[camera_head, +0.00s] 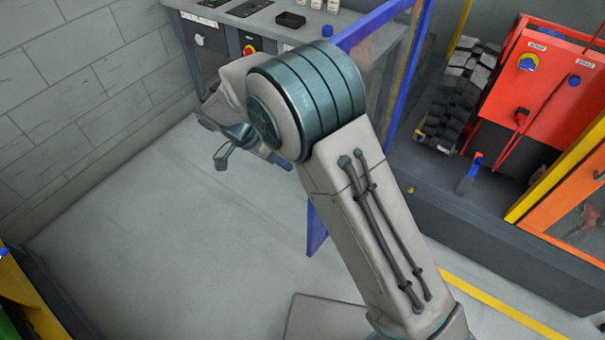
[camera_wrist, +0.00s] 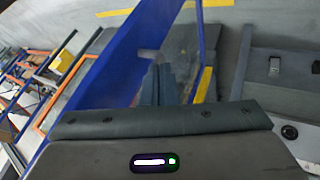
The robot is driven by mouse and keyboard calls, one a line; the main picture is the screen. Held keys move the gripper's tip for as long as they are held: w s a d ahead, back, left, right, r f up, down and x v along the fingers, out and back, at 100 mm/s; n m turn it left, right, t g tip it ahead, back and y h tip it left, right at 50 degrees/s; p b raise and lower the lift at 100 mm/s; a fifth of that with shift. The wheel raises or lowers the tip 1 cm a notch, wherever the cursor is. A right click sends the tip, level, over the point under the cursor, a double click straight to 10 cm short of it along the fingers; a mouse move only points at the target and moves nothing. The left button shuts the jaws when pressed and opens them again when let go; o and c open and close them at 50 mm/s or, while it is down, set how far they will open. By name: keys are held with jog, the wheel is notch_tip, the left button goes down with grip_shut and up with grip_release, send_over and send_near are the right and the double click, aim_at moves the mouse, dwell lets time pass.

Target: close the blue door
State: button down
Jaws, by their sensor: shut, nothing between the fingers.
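The blue door is a clear panel in a blue frame. In the head view its top rail (camera_head: 383,22) and far post show behind my arm, and its near lower edge stands just above the floor. My arm hides much of its middle. In the wrist view the blue frame (camera_wrist: 118,60) slants across the picture around the clear pane. My gripper (camera_head: 268,153) is shut and empty on the left side of the door, partly hidden by my arm. Its grey body fills the bottom of the wrist view. I cannot tell whether it touches the door.
A grey bench (camera_head: 262,25) with switches and a black tray stands at the back. A red control box (camera_head: 540,85), a black track (camera_head: 462,95) and an orange frame (camera_head: 570,200) are at the right. Grey floor (camera_head: 170,240) is clear at the left, beside a block wall.

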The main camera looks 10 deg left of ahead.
jog(key=s+d+f+p, duration=0.1)
jog(key=d+f, duration=0.1)
jog(key=d, duration=0.3)
jog(key=shift+s+d+f, duration=0.15)
jog(key=shift+s+d, duration=0.05)
